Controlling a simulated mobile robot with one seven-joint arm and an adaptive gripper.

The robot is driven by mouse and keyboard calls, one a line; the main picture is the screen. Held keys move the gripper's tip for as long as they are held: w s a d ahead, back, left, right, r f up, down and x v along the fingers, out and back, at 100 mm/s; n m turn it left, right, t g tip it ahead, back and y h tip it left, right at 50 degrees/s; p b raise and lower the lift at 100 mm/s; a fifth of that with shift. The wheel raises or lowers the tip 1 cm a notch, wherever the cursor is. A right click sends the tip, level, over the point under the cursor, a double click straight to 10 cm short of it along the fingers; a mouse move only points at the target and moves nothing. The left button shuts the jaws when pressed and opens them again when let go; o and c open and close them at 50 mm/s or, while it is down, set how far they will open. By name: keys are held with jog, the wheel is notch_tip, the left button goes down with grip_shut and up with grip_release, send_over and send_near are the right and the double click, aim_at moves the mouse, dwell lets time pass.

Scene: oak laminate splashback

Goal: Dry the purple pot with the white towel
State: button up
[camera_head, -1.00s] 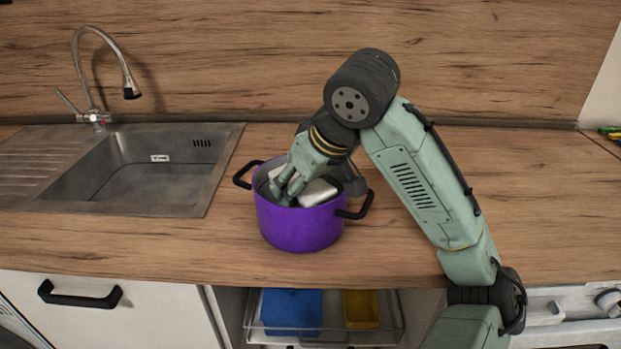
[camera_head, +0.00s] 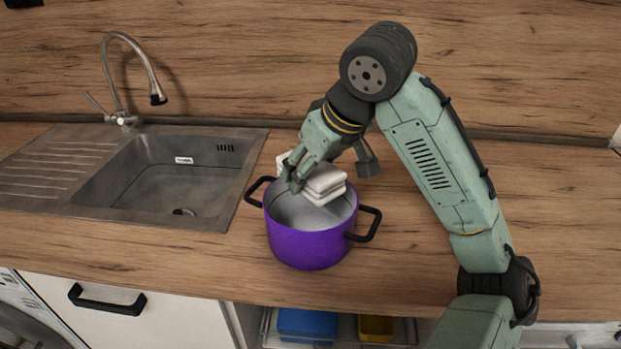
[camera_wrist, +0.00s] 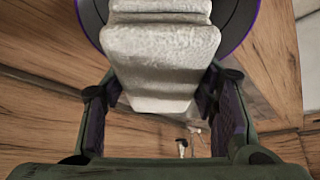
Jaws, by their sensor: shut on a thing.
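The purple pot (camera_head: 308,246) stands upright on the wooden counter, with black handles at its left and right. Its grey inside shows in the head view and looks empty. My gripper (camera_head: 295,178) is over the pot's far rim, shut on the folded white towel (camera_head: 325,181). The towel hangs above the back of the pot's opening; I cannot tell whether it touches the rim. In the wrist view the towel (camera_wrist: 160,58) sits between my fingers, and part of the pot (camera_wrist: 243,20) shows behind it.
A steel sink (camera_head: 165,205) with a tap (camera_head: 122,117) lies left of the pot. The wooden splashback (camera_head: 240,60) stands behind. The counter is clear to the right of my arm. Below are a white drawer (camera_head: 170,320) and a rack with a blue thing (camera_head: 305,324).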

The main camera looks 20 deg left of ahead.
jog(key=shift+w+d+r, duration=0.1)
jog(key=shift+d+r, duration=0.05)
jog(key=shift+r, duration=1.55)
jog(key=shift+d+r, duration=0.15)
jog(key=shift+r, duration=1.5)
jog(key=shift+f, duration=0.1)
